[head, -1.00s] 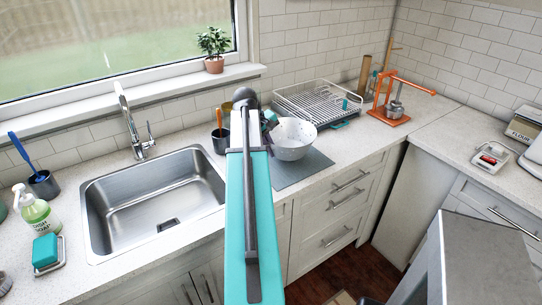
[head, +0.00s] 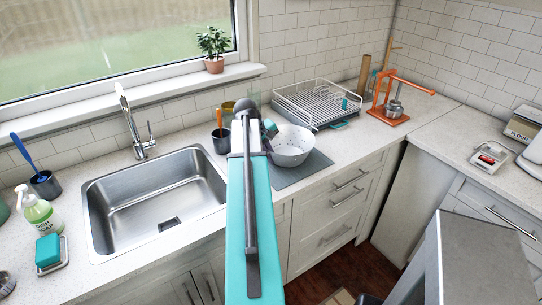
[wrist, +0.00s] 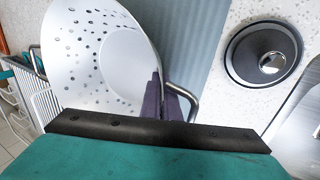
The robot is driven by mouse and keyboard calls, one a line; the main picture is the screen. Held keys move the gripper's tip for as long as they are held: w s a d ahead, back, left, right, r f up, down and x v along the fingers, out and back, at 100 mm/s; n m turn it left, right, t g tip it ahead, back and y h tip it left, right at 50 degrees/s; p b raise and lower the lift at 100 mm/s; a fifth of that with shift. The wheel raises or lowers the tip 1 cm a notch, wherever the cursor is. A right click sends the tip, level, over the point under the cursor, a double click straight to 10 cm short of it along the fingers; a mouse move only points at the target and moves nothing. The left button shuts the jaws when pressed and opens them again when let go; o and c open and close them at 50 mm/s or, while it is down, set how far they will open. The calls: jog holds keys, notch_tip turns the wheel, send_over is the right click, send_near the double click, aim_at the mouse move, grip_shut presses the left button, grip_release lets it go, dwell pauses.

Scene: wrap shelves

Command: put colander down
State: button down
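The white colander (head: 291,148), with small holes, is upright over the grey mat (head: 310,171) on the counter. I cannot tell whether its base touches the mat. In the wrist view the colander (wrist: 100,55) fills the upper left, with its wire handle (wrist: 189,97) at its edge. My gripper (wrist: 163,100) has its purple fingers closed around the handle. In the head view my gripper (head: 268,133) is at the colander's left side, partly hidden by my arm.
A dish rack (head: 315,103) stands behind the colander. A dark cup (head: 222,142) and the sink (head: 155,200) are to the left. An orange press (head: 395,105) is to the right. A dark round thing (wrist: 263,55) lies beside the mat.

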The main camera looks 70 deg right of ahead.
jog(key=shift+f, duration=0.15)
jog(key=c, duration=2)
grip_release()
jog(key=shift+r, duration=0.2)
jog(key=shift+b+v, duration=1.15)
jog(key=shift+v, duration=4.8)
jog(key=shift+s, duration=0.1)
